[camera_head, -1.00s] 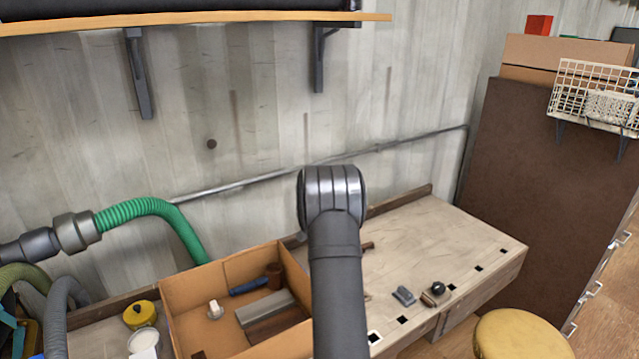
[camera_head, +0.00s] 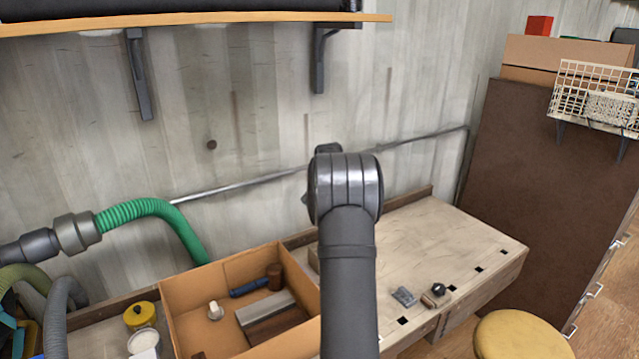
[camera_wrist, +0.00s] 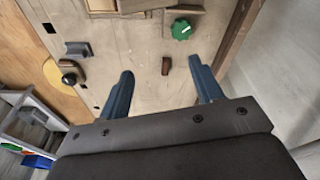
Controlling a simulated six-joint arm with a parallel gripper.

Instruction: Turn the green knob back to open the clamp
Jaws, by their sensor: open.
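The green knob (camera_wrist: 181,29) shows near the top of the wrist view, with a white mark on its face. It sits beside wooden blocks and a dark bar (camera_wrist: 160,10) that look like part of the clamp, which is cut off by the frame's top edge. My gripper (camera_wrist: 160,68) is open and empty, its two blue-grey fingers spread, with the knob beyond the fingertips and nearer the right one. A small brown piece (camera_wrist: 166,66) appears between the fingertips, lower on the bench. In the head view my arm hides the knob, clamp and gripper.
The workbench (camera_head: 440,235) has a dark clip (camera_head: 404,297) and a black-balled tool (camera_head: 437,291) near its front edge. A cardboard box (camera_head: 190,290) with several items stands left of my arm. A yellow stool (camera_head: 520,338) is at the front right. The bench's right part is mostly clear.

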